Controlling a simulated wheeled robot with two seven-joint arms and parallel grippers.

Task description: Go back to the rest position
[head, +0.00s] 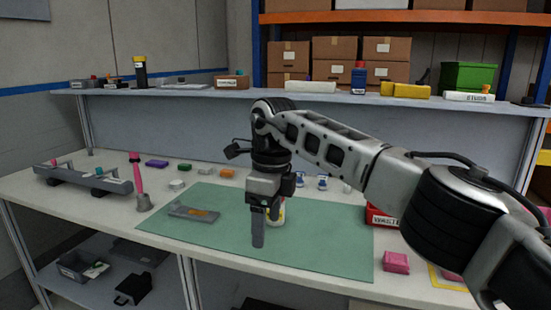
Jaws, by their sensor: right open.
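My right arm comes in from the right and reaches over the workbench. Its gripper (266,226) points down above the green mat (325,246), in front of a small pale bottle or can that it partly hides. The gripper is open, and I see nothing held in it. My left gripper is not in view. A grey flat part with an orange piece (194,213) lies on the left of the mat, apart from the gripper.
A grey rail-like module (82,178) stands at the bench's left end, near a pink-handled brush (138,182). Small coloured blocks lie behind the mat. A red labelled bin (381,217) and a pink block (396,262) are at the right. A raised shelf runs behind.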

